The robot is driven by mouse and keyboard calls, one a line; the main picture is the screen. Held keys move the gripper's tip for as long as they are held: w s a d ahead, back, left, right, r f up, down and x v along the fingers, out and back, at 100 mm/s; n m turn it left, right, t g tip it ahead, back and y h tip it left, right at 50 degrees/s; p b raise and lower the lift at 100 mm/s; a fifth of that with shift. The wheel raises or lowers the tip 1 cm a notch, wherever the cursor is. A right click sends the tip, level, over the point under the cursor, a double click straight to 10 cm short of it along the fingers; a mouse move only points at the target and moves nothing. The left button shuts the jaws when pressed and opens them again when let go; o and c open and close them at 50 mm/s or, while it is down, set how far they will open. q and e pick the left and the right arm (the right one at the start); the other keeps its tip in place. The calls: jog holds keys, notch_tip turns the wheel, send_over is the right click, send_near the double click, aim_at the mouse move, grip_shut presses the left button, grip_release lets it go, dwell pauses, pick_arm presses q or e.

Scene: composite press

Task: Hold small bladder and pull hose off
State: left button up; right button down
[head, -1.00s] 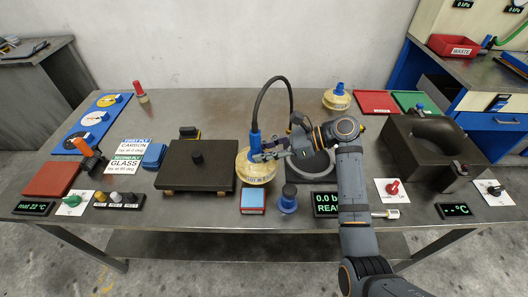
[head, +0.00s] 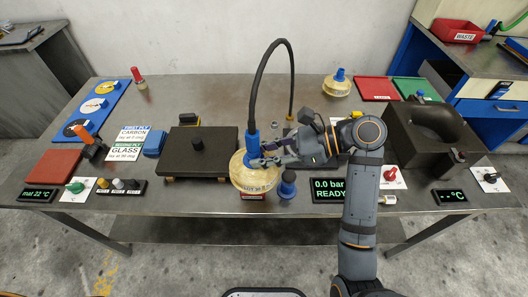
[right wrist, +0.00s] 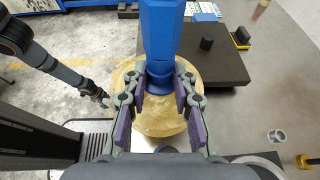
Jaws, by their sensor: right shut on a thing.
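The small bladder (head: 255,180), a round cream pouch with a blue neck, hangs at the front middle of the table, raised off the top. It also shows in the right wrist view (right wrist: 155,118). The black hose (head: 262,80) has a tall blue end piece (right wrist: 162,30), seated on the bladder's neck. My right gripper (head: 262,162) is shut on the bladder at its blue neck, just below the hose end, with purple pads on both sides. My left gripper (right wrist: 103,98) shows small at the left of the right wrist view, away from the bladder; its jaws are too small to read.
A dark plate (head: 185,160) lies left of the bladder, and a blue knob (head: 288,184) stands close at its right. Another cream bladder (head: 337,86) sits at the back. A dark mould (head: 432,135) stands at the right. The table's front edge is near.

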jog(key=shift+w+r+p, duration=0.25)
jog(key=shift+w+p, duration=0.55)
jog(key=shift+w, duration=0.4)
jog(key=shift+w+d+p, duration=0.1)
jog(key=shift+w+p, duration=0.7)
jog(key=shift+w, duration=0.7)
pick_arm(q)
notch_tip(320, 180, up, 5)
jog(key=shift+r+p, duration=0.1)
jog(key=shift+p, duration=0.8)
pick_arm(e)
jog(key=w, duration=0.8)
jog(key=shift+w+d+f, duration=0.15)
jog(key=shift+w+f, duration=0.05)
jog(key=shift+w, duration=0.1)
pick_arm(q)
jog(key=shift+f+b, duration=1)
pick_arm(e)
jog(key=shift+f, duration=5.85)
